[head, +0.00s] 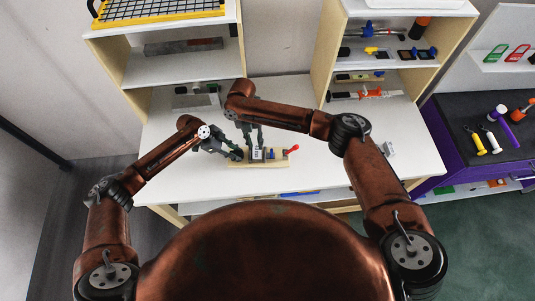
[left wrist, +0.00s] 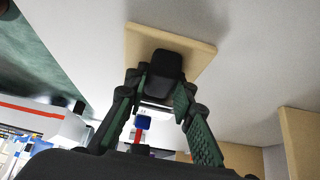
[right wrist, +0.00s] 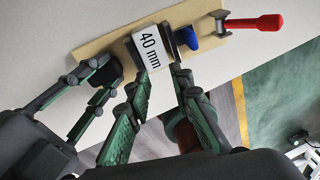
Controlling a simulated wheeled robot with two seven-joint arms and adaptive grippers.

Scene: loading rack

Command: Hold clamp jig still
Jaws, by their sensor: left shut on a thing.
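The clamp jig (head: 280,163) has a light wooden base and lies on the white table. It carries a black post (left wrist: 168,65), a white block marked "40 mm" (right wrist: 151,46), a blue piece (right wrist: 187,38) and a red-handled clamp (right wrist: 256,23). My left gripper (head: 237,154) is shut on the black post at the jig's left end; its fingers also show in the left wrist view. My right gripper (right wrist: 156,84) points down over the middle of the jig. Its fingers are apart, with the white block at their tips; contact is unclear.
Shelves stand behind on both sides, the right one holding tools (head: 375,93). A small pale object (head: 388,149) lies on the table to the right. A dark purple bench (head: 455,120) with tools stands further right. White table is clear left of the jig.

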